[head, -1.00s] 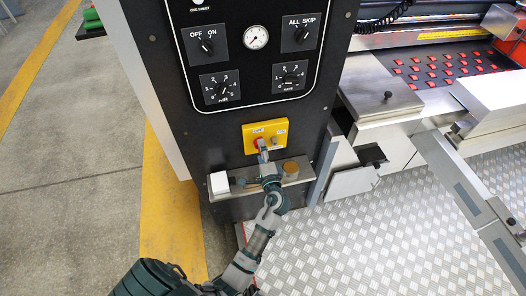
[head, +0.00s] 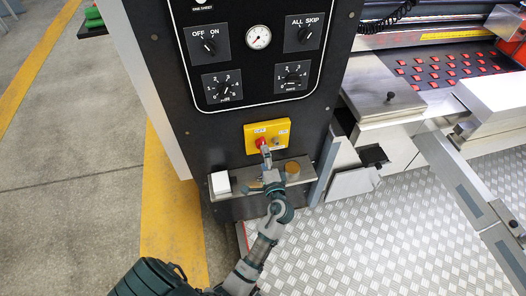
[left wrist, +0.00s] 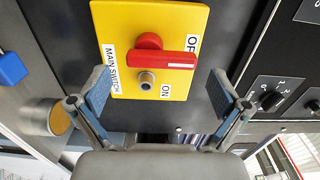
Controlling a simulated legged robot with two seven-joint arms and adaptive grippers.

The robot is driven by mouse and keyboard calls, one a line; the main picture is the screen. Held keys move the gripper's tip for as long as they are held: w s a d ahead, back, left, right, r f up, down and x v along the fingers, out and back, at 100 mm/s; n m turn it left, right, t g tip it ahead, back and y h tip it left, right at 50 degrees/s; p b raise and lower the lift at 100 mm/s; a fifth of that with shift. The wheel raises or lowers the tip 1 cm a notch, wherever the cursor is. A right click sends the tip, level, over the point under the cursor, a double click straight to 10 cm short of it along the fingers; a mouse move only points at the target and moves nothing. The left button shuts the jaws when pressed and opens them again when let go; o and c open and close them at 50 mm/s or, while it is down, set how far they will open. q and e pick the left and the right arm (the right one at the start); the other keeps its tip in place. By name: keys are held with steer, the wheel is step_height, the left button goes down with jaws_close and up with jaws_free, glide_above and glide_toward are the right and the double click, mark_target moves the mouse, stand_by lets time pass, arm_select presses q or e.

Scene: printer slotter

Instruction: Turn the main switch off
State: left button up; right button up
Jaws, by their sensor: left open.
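The main switch is a red knob (head: 260,143) on a yellow plate (head: 282,130) low on the black machine panel. In the left wrist view, the red knob (left wrist: 150,58) is a bar lying roughly across the picture, its white mark at the right end. The yellow plate (left wrist: 135,20) carries the MAIN SWITCH, OFF and ON labels. A round metal lock or button sits just below the knob. My left gripper (head: 266,157) is in front of the plate. In the left wrist view, its fingers (left wrist: 160,92) are spread wide either side of the knob, apart from it. My right gripper is not in view.
A metal ledge (head: 240,180) below the switch bears a white block (head: 220,183) and a brownish round piece (head: 292,170). Rotary dials (head: 222,86) and a gauge (head: 258,37) sit above. Metal rails stand at right.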

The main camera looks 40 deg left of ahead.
arm_select(q)
steer(key=v, duration=0.9)
steer(key=s+d+f+g+h+p, duration=0.2)
steer(key=s+f+h+p, duration=0.15)
steer(key=f, duration=0.75)
steer(key=s+d+f+g+h+p, duration=0.1)
steer(key=s+d+f+h+p, duration=0.3)
steer(key=f, duration=0.7)
steer(key=s+f+n+g+h+p, duration=0.1)
steer(key=s+f+n+g+h, duration=0.2)
steer(key=s+f, duration=0.4)
steer(key=s+f+n+g+h+p, duration=0.2)
steer(key=s+f, duration=0.6)
steer(key=s, duration=0.8)
steer(key=shift+s+a+n+g+h+p, duration=0.2)
steer(key=shift+s+n+g+h+p, duration=0.15)
steer(key=shift+g+h, duration=0.5)
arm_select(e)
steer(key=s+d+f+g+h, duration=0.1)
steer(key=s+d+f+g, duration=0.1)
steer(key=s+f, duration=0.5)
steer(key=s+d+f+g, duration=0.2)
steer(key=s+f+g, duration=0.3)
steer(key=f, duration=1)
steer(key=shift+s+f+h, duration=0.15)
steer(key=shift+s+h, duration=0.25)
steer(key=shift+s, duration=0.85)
arm_select(q)
steer(key=shift+f, duration=0.15)
